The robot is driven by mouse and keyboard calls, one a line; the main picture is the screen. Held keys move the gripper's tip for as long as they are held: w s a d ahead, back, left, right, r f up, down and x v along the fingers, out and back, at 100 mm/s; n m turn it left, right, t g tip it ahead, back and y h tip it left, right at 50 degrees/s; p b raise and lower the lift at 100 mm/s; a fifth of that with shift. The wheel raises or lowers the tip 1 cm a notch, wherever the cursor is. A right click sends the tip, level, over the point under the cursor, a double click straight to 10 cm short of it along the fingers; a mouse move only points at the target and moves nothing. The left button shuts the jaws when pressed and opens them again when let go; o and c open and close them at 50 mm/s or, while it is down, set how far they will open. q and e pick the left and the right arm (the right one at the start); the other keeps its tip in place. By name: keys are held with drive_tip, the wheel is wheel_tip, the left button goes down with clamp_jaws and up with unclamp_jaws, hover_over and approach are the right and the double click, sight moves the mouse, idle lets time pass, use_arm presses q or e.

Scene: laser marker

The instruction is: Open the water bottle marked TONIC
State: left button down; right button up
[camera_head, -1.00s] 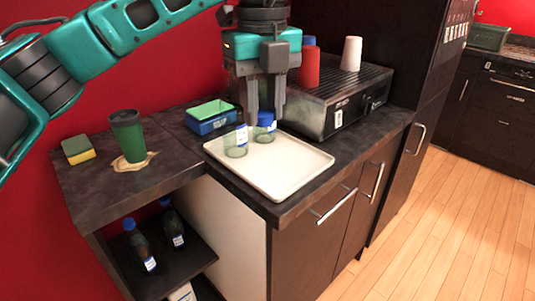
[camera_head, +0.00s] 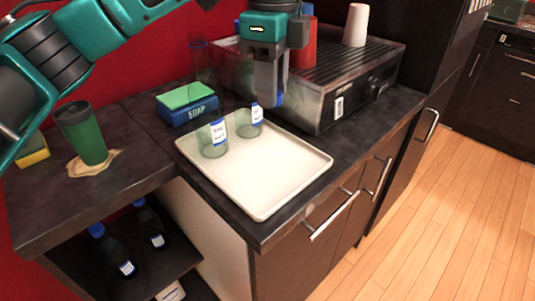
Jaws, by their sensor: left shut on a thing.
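Two clear glass bottles stand upright on a white tray. The front-left bottle (camera_head: 212,141) and the rear-right bottle (camera_head: 243,123) both have white-and-blue labels whose words I cannot read for sure. Neither shows a cap on top now. My left gripper (camera_head: 271,98) hangs pointing down just right of and above the rear-right bottle. It is shut on a blue cap (camera_head: 280,98), mostly hidden by the fingers; only a bit of blue shows at the fingertips. My right gripper is out of view.
The tray (camera_head: 270,192) is clear at its front right. A coffee machine (camera_head: 345,85) with cups stands behind. Two blue-capped dark bottles (camera_head: 112,250) stand on the lower shelf.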

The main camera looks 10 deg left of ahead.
sight(271, 169)
use_arm(q)
wheel_tip(271, 169, down, 14)
drive_tip(key=shift+f+b, duration=0.15)
drive_tip(key=shift+b, duration=0.3)
drive_tip(key=shift+f, duration=0.1)
drive_tip(key=c, duration=1.3)
unclamp_jaws()
drive_tip(key=shift+f, duration=0.1)
drive_tip(key=o, duration=0.5)
